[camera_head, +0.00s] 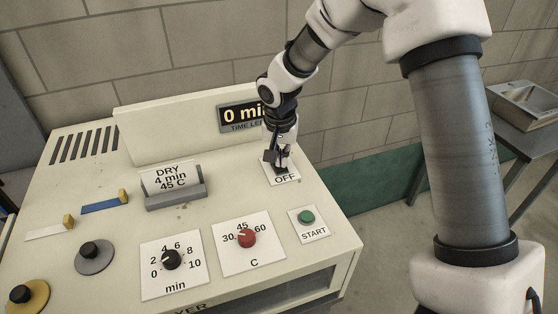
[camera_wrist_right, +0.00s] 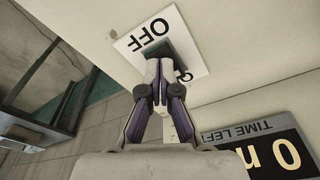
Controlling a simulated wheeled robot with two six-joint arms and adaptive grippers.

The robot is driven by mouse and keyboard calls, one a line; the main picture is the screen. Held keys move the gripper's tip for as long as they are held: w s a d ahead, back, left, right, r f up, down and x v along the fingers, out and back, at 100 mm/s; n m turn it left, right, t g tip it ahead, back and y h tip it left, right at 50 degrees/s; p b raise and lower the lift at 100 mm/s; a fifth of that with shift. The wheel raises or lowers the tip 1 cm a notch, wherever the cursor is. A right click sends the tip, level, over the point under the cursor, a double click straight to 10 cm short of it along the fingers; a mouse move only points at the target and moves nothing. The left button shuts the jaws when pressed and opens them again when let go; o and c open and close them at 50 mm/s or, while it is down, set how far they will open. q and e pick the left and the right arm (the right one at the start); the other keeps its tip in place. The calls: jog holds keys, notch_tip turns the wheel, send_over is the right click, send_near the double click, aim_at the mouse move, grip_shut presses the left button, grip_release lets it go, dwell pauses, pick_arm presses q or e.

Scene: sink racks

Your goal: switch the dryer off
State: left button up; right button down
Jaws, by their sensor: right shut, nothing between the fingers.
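The dryer (camera_head: 215,187) has a pale panel. Its display (camera_head: 241,114) reads "0 min", with "TIME LEFT" below. My left gripper is not in view.
A green START button (camera_head: 306,217), a red temperature knob (camera_head: 247,238) and a black minutes knob (camera_head: 171,260) are at the front. A DRY card (camera_head: 168,177) stands in a grey holder. A metal sink (camera_head: 525,103) is at the far right.

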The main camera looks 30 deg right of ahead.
aim_at(281, 169)
jog(key=shift+r+p, duration=2.05)
jog(key=shift+r, duration=1.05)
jog(key=shift+s, duration=0.1)
jog(key=shift+f, duration=0.1)
